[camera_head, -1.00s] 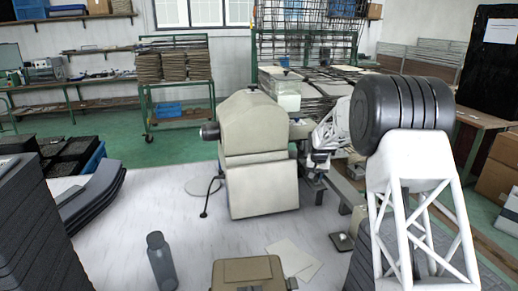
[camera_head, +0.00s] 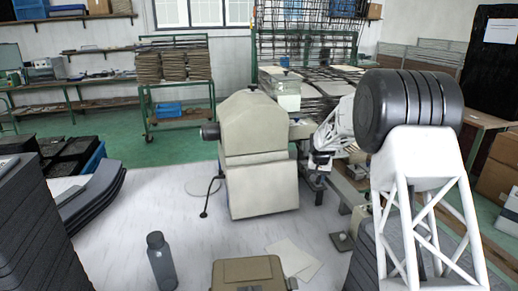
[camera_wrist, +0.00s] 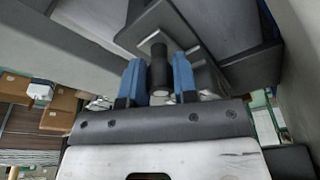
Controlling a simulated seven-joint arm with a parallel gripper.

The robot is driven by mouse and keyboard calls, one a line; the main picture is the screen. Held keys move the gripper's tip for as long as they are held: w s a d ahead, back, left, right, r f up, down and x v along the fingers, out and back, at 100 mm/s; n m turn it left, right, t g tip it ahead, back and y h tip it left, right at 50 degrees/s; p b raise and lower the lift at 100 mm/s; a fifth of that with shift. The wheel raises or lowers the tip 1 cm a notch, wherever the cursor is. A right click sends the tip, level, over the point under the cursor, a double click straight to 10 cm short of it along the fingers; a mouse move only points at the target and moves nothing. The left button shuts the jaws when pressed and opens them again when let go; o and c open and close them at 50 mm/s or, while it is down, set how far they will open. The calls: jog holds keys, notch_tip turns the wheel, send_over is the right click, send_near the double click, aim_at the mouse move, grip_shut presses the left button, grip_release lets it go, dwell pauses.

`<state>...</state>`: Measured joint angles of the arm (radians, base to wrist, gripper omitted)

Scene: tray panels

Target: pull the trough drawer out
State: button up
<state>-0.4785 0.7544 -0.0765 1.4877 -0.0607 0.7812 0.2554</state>
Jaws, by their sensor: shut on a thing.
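My gripper (camera_wrist: 159,82) shows in the wrist view with two blue fingertips. They are closed on either side of a dark round handle (camera_wrist: 158,66), which joins a grey metal plate (camera_wrist: 157,38). The trough drawer's own outline is hard to tell from the grey panels around the handle. In the head view the beige machine (camera_head: 258,150) stands on the white table. My gripper (camera_head: 318,163) is at its right side, partly hidden by my white wrist, and the handle cannot be made out there.
A grey bottle (camera_head: 161,262) and a tan case (camera_head: 247,272) stand on the table's near side, with paper sheets (camera_head: 293,258) beside the case. Dark stacked panels (camera_head: 35,235) are at the left. The table left of the machine is mostly free.

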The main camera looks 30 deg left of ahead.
jog(key=shift+s+d, duration=1.65)
jog(key=shift+s, duration=0.1)
jog(key=o, duration=0.6)
jog(key=shift+o, duration=0.2)
jog(key=shift+r, duration=0.15)
jog(key=w+v, duration=0.1)
jog(key=v, duration=0.5)
jog(key=shift+r, duration=0.4)
jog(key=shift+w, duration=0.1)
